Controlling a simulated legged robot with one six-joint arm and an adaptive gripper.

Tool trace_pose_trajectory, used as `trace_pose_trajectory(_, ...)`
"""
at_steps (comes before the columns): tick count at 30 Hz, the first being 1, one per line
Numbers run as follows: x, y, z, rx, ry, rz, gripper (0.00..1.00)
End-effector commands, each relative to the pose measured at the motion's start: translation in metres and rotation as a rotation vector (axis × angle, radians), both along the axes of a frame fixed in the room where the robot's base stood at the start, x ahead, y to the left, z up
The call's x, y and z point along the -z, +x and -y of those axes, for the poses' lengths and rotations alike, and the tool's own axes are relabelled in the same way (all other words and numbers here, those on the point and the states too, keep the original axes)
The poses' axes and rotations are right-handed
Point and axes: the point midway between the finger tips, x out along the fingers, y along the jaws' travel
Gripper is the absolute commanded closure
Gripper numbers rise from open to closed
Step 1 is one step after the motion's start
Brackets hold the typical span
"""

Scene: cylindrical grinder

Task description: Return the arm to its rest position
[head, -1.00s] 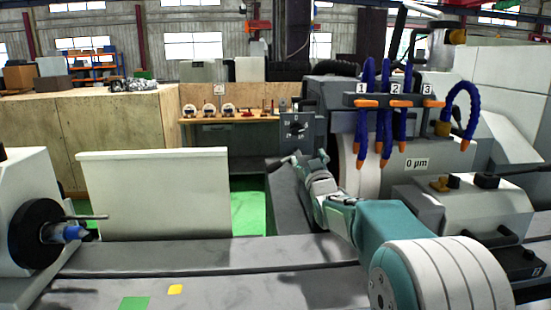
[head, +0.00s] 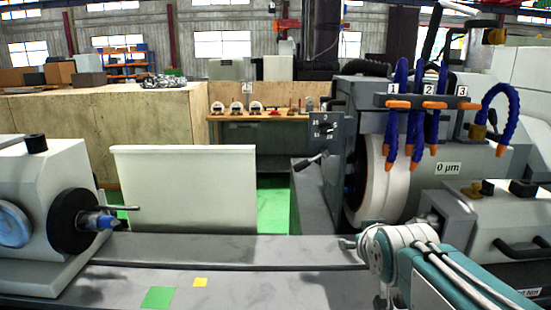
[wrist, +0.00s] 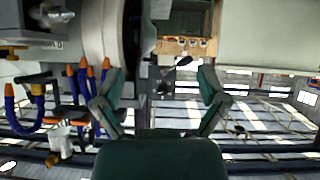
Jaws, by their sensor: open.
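My gripper (wrist: 160,85) shows in the wrist view with its two dark green fingers spread wide and nothing between them. The wrist view is upside down. In the head view my white and teal arm comes in at the lower right and is folded low over the machine bed. I cannot clearly make out the fingertips there. A black lever (head: 311,160) below the dial box (head: 326,130) stands apart from my arm.
The grinding wheel (head: 382,188) and blue coolant hoses (head: 418,115) are just beyond my arm. The workhead chuck (head: 75,220) is at the left. A white panel (head: 190,190) stands behind the bed (head: 240,270).

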Motion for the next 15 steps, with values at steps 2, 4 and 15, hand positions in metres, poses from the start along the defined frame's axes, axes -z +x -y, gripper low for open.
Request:
trace_pose_trajectory(2, 0.010, -0.028, -0.001, 0.007, 0.012, -0.064, 0.08)
trace_pose_trajectory(4, 0.021, -0.052, -0.002, 0.014, 0.024, -0.125, 0.08)
trace_pose_trajectory(15, 0.080, -0.172, -0.010, 0.037, 0.075, -0.433, 0.08)
